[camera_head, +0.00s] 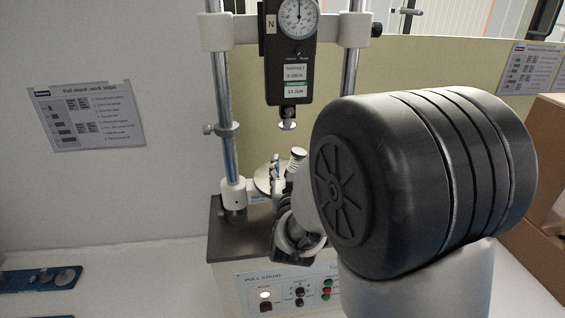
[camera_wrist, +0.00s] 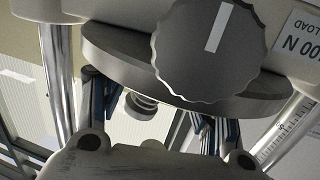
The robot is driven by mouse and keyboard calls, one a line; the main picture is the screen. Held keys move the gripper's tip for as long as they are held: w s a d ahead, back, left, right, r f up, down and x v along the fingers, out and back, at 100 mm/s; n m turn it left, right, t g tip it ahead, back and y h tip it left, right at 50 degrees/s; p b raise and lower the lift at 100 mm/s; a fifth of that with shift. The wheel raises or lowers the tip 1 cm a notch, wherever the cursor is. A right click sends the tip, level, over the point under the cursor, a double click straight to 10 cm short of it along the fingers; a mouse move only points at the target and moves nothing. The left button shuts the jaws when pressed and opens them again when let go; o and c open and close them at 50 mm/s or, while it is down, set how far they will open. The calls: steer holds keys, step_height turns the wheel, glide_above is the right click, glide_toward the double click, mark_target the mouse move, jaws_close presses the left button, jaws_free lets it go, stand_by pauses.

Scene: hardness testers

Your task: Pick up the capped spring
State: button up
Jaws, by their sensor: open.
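The capped spring (camera_head: 297,155), a small pale coil with a light cap, shows above the round plate of the pull stand in the head view, slightly tilted in the picture. In the wrist view a small ringed, capped piece (camera_wrist: 140,106), which looks like the same spring, sits against the plate's edge between the fingers. My gripper (camera_head: 284,176) is at the plate, close to the spring; its blue-edged fingers also show in the wrist view (camera_wrist: 158,108). They are open, with gaps to the spring on both sides. The spring's lower part is hidden.
The pull stand (camera_head: 230,222) has two columns. Its dial gauge (camera_head: 298,22) hangs above, with a small disc (camera_head: 288,125) at its lower end. A large knob (camera_wrist: 208,48) sits by the plate (camera_wrist: 115,52). A blue tray (camera_head: 40,282) lies left; boxes (camera_head: 545,130) stand right.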

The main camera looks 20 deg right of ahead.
steer(key=shift+w+d, duration=0.25)
steer(key=shift+w, duration=0.25)
steer(key=shift+c, duration=0.5)
jaws_close()
steer(key=shift+r, duration=0.1)
